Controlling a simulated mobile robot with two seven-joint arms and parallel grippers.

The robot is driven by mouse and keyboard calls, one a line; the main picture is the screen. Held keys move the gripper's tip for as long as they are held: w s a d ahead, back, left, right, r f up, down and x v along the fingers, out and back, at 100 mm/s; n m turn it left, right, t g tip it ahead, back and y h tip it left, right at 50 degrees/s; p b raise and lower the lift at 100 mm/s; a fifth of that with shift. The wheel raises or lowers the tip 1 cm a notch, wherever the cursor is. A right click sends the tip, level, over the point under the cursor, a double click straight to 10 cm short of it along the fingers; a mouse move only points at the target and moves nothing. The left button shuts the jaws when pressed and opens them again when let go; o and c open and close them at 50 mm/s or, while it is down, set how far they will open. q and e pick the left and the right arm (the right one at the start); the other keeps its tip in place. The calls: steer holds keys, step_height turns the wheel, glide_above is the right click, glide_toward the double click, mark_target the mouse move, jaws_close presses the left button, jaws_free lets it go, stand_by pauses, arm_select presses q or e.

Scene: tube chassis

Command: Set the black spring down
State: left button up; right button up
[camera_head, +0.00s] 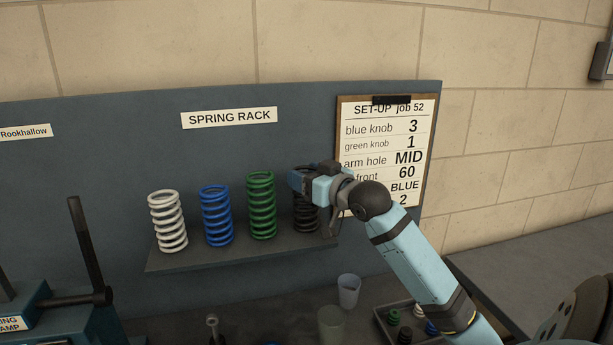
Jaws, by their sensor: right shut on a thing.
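The black spring (306,217) is upright at the right end of the rack shelf (200,257). My right gripper (303,186) is shut on it near its top, with my arm reaching in from the lower right. The gripper hides the spring's upper part. The spring's foot appears at shelf level, but I cannot tell whether it touches the shelf. My left gripper is not in view.
White (168,221), blue (217,215) and green (262,205) springs stand on the shelf to the left. A clipboard (416,125) hangs behind my right wrist. Below are two cups (348,290) and a tray of small parts (381,313). A dark lever (88,250) rises at left.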

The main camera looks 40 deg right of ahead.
steer(key=o, duration=1.5)
steer(key=shift+f, duration=0.1)
steer(key=shift+s, duration=0.1)
steer(key=s+b, duration=0.1)
steer(key=s, duration=1.1)
steer(key=shift+b, duration=0.3)
steer(key=shift+d, duration=0.1)
